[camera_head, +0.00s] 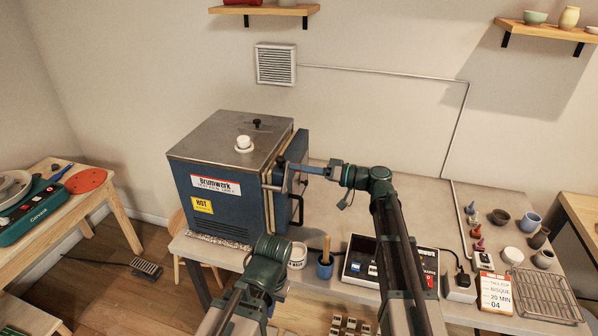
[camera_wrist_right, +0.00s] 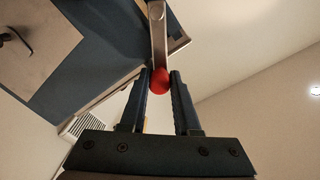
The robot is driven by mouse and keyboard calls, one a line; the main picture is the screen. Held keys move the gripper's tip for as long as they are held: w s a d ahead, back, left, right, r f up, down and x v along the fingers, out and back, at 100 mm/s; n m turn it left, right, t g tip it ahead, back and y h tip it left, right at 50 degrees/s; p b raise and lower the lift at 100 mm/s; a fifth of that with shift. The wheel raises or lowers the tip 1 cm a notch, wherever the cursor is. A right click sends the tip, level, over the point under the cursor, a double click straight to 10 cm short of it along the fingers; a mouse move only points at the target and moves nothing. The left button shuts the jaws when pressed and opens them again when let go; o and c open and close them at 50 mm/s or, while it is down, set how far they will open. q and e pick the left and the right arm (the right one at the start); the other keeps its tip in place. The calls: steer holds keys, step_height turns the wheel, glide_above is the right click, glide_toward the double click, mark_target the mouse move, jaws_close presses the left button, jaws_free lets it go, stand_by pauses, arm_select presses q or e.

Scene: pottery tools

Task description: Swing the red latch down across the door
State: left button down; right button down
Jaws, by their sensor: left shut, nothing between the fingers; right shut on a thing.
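The blue kiln (camera_head: 225,190) stands on the table, its door (camera_head: 300,150) on the right side; I cannot tell whether it is fully closed. The latch is a metal bar with a red ball end (camera_wrist_right: 158,80) in the right wrist view. My right gripper (camera_wrist_right: 160,84) is shut on the red ball, with a finger on each side. In the head view my right gripper (camera_head: 291,169) is at the door's front edge and hides most of the latch. My left gripper (camera_head: 268,262) is low in front of the kiln, shut and empty, its fingertips hard to see.
A dark door handle (camera_head: 297,209) sticks out below the latch. Small pots (camera_head: 500,218) and a wire rack (camera_head: 545,293) are at right.

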steer(key=m, duration=0.1)
steer(key=w+f+m+b, duration=0.1)
steer(key=shift+w+d+f+m, duration=0.25)
steer(key=shift+f+m, duration=0.05)
steer(key=shift+m, duration=0.1)
steer(key=shift+w+d+f+m+g+b, duration=0.1)
steer(key=shift+w+f+m+b, duration=0.2)
steer(key=shift+f+m+b, duration=0.8)
steer(key=shift+w+d+f+m+g+b, duration=0.1)
steer(key=shift+w+f+m+b, duration=0.2)
steer(key=shift+m, duration=1.4)
steer(key=shift+w+d+f+m+g+b, duration=0.1)
steer(key=shift+w+f+m+b, duration=0.15)
steer(key=shift+f+m+b, duration=0.85)
steer(key=shift+r+m+p, duration=0.25)
steer(key=shift+m+p, duration=0.05)
steer(key=shift+m, duration=0.1)
steer(key=c, duration=0.6)
jaws_free()
steer(key=shift+c, duration=0.2)
steer(key=shift+d, duration=0.1)
steer(key=v, duration=1.3)
steer(key=shift+d+p, duration=0.25)
steer(key=shift+p, duration=0.1)
